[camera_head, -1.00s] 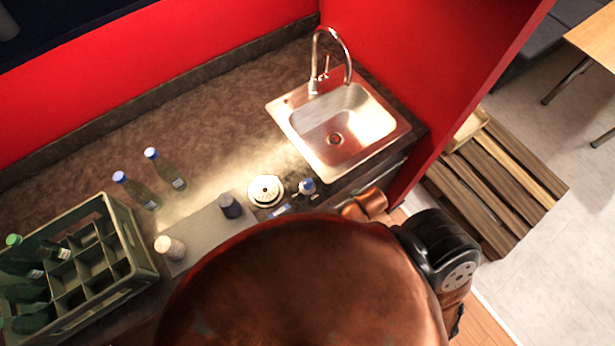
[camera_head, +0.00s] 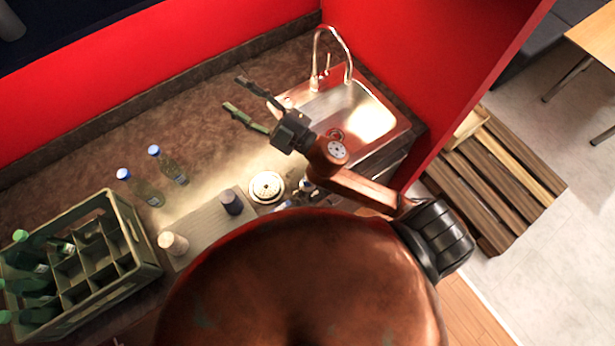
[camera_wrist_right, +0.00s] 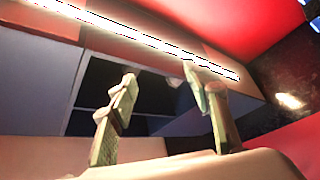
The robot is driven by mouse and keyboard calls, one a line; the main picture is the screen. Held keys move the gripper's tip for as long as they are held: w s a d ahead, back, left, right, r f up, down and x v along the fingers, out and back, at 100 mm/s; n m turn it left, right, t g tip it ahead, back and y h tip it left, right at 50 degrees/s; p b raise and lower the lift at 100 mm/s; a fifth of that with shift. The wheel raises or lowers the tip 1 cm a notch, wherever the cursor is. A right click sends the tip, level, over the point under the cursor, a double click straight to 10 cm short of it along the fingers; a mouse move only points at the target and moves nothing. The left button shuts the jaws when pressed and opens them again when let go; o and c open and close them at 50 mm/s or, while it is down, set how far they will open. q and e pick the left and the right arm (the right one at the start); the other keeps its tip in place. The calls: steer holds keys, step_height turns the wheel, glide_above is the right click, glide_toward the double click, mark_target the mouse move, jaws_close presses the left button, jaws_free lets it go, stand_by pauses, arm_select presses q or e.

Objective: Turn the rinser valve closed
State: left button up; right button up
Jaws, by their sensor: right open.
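The rinser (camera_head: 267,187) is a round, pale metal disc with a dotted centre, set at the front of the counter. A small bluish knob (camera_head: 305,186), which seems to be its valve, sits just right of the disc and is partly covered by my right arm. I cannot tell how the valve is turned. My right gripper (camera_head: 234,93) is open and empty above the counter, left of the sink and apart from the rinser and knob. Its two spread fingers also show in the right wrist view (camera_wrist_right: 160,76). My left gripper is not in view.
The sink (camera_head: 387,103) with its tall faucet (camera_head: 316,55) is at the right. Two blue-capped bottles (camera_head: 174,170), a dark cup (camera_head: 231,203), a pale cup (camera_head: 173,244) and a bottle crate (camera_head: 148,265) stand to the left. The back left counter is clear.

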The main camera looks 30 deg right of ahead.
steer(key=s+a+n+g+y, duration=0.7)
steer(key=s+a+n+g, duration=0.25)
steer(key=a+n, duration=0.3)
steer(key=s+a+f+n+g, duration=0.3)
steer(key=f+n+g, duration=0.1)
steer(key=f+g, duration=0.2)
steer(key=n+g+h, duration=0.3)
steer(key=n+h, duration=0.1)
steer(key=h, duration=1.4)
glide_above(308, 180)
steer(key=f, duration=2.3)
steer(key=shift+w+d+f, duration=0.1)
steer(key=shift+w+f, duration=0.15)
steer(key=shift+f, duration=0.1)
step_height(308, 180, down, 7)
steer(key=shift+r+p, duration=0.2)
steer(key=shift+p, duration=0.65)
steer(key=shift+f, duration=0.45)
